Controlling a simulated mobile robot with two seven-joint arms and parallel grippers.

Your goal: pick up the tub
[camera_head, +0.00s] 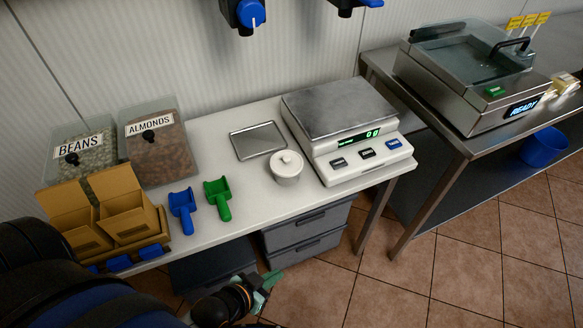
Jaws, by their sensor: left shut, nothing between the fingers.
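The tub (286,170) is small, round and white with a knobbed lid. It stands upright on the white counter (243,178), just left of the scale and in front of a small metal tray. My left gripper (270,283) has greenish fingers and is low in front of the counter, below and apart from the tub. It is shut and empty. My right gripper is not in view.
A scale (340,105) reading 0.0 stands right of the tub; the metal tray (258,141) lies behind it. Blue (183,208) and green (217,197) scoops, a cardboard box (130,222) and bins of beans (84,150) and almonds (157,150) occupy the left. Drawers (305,238) are below.

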